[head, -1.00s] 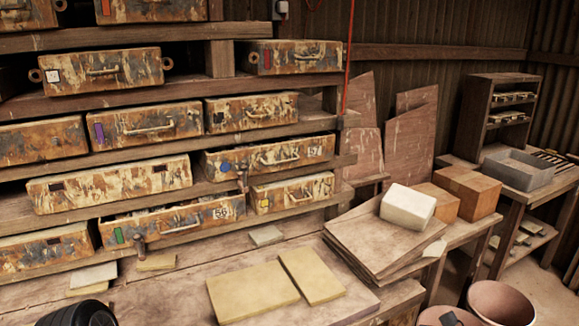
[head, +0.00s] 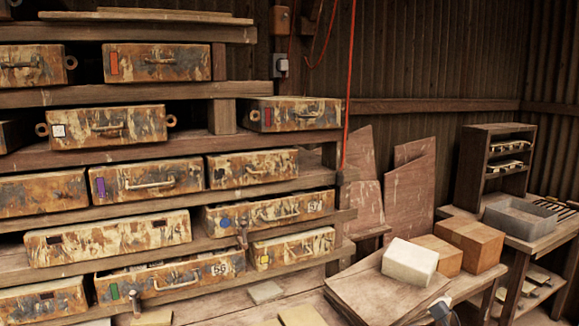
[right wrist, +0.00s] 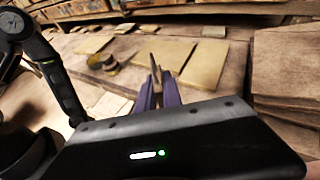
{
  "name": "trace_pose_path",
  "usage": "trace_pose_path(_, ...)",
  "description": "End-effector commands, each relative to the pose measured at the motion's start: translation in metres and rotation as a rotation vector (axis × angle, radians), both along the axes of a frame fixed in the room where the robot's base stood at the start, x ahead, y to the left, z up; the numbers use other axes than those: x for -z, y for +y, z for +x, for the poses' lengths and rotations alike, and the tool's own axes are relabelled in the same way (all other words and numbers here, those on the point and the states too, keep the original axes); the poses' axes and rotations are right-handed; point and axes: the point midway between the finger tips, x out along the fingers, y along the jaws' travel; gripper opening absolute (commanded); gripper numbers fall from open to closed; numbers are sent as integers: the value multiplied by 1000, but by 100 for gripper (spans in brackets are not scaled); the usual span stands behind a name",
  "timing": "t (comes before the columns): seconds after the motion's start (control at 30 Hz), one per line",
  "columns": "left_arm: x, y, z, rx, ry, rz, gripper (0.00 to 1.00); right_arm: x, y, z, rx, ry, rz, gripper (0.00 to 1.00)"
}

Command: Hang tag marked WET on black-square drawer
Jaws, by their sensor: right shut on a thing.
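My right gripper (right wrist: 157,84) shows two purple fingers in the right wrist view, shut on a thin brownish tag (right wrist: 154,66) seen nearly edge-on; no lettering can be read. In the head view a small dark shape at the bottom right may be part of my right gripper, but this is unclear. A drawer (head: 252,170) in the middle row of the rack has a small dark square at its left end and a handle; it looks closed. My left gripper is not seen in the head view.
Other rusty drawers with coloured marks, such as the purple-marked drawer (head: 145,180), fill the rack. Two drawers in the lower rows carry hanging hooks or knobs. A white block (head: 409,262) and wooden blocks (head: 468,243) stand on the bench at right. A red cord (head: 348,90) hangs beside the rack.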

Motion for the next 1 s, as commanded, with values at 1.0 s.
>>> trace_pose_path(1.0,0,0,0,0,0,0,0,186,-66,-30,71,-1,-1,0)
